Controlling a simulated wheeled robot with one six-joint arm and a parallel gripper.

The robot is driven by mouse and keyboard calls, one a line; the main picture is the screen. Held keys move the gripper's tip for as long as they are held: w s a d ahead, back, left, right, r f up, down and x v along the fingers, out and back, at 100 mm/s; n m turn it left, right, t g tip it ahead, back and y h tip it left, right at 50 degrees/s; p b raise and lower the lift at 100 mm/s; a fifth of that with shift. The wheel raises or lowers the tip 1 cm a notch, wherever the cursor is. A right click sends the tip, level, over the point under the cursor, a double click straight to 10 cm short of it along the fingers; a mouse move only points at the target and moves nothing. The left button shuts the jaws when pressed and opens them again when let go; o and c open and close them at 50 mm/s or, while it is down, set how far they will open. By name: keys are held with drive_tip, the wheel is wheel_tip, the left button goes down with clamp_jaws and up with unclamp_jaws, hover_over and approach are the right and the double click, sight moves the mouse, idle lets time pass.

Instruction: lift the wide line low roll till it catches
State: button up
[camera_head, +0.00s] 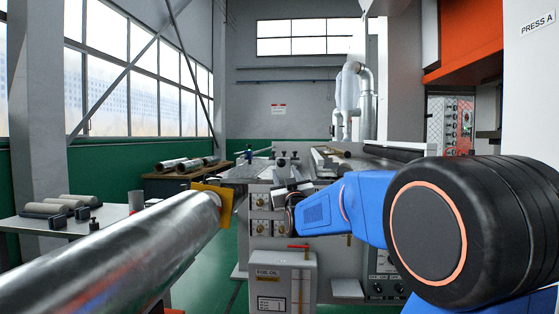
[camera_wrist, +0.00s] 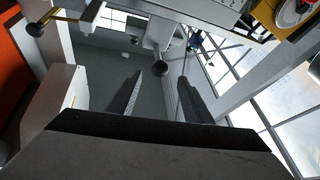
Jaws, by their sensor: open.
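My gripper (camera_wrist: 158,78) is open, its two dark fingers pointing away from the wrist camera. A lever with a black ball knob (camera_wrist: 160,68) shows between and beyond the fingertips; I see no contact. A second black ball knob (camera_wrist: 34,29) is on a lever at the upper left of that view, and a smaller dark knob (camera_wrist: 134,41) shows between them. I cannot tell which lever belongs to the wide line low roll. In the head view my blue arm reaches left to the grey machine (camera_head: 345,200), where the gripper is small and partly hidden.
A large shiny metal roll (camera_head: 120,255) fills the lower left, with a yellow plate (camera_head: 222,200) at its end. A grey oil box (camera_head: 283,280) stands before the machine. A bench (camera_head: 50,222) with small rollers is at left. Green floor between is clear.

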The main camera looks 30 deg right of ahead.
drive_tip(key=x, duration=1.2)
drive_tip(key=shift+c, duration=0.7)
clamp_jaws()
idle(0.5)
